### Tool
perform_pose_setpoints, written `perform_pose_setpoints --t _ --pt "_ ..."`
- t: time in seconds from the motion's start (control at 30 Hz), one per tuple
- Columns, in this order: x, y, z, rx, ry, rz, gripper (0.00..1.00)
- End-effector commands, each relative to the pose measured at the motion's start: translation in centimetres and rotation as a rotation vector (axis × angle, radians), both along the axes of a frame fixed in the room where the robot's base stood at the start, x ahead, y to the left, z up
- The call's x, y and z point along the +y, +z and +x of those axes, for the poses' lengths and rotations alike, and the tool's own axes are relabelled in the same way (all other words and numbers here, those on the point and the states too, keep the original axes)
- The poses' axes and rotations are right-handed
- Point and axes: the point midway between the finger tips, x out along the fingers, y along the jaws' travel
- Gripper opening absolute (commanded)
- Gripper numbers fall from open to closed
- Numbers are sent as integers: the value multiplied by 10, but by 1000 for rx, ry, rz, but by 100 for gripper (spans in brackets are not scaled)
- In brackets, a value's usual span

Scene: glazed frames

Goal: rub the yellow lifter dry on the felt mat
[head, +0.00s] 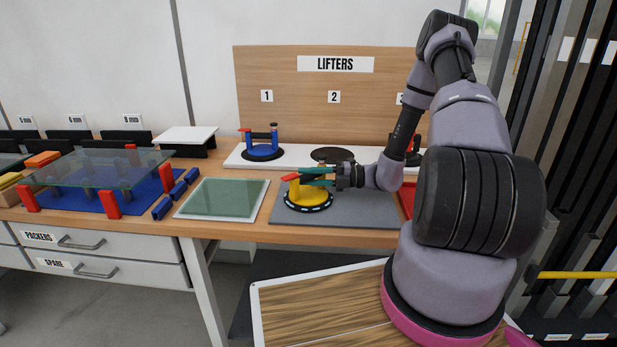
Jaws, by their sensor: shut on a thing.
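The yellow lifter (307,196) is upright, with a yellow body, a red lever and a dark round foot with pale marks round its rim. It is over the left part of the grey felt mat (371,211); I cannot tell whether its foot presses on the mat or sits just above it. My gripper (310,177) reaches in from the right and is shut on the upper part of the yellow lifter. The fingers partly hide the lifter's top.
A blue lifter (262,145) stands at place 1 on the white rack (236,160), behind the mat. A dark round pad (332,154) lies bare at place 2. A green glass pane (222,198) lies left of the mat. A red tray (407,199) is partly hidden by my arm.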

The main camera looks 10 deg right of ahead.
Motion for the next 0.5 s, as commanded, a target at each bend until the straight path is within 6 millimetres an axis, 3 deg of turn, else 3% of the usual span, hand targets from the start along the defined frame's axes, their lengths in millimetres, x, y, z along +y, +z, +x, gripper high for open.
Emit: perform_pose_setpoints --t 0.5 --pt "0 -4 1 0 0 2 0"
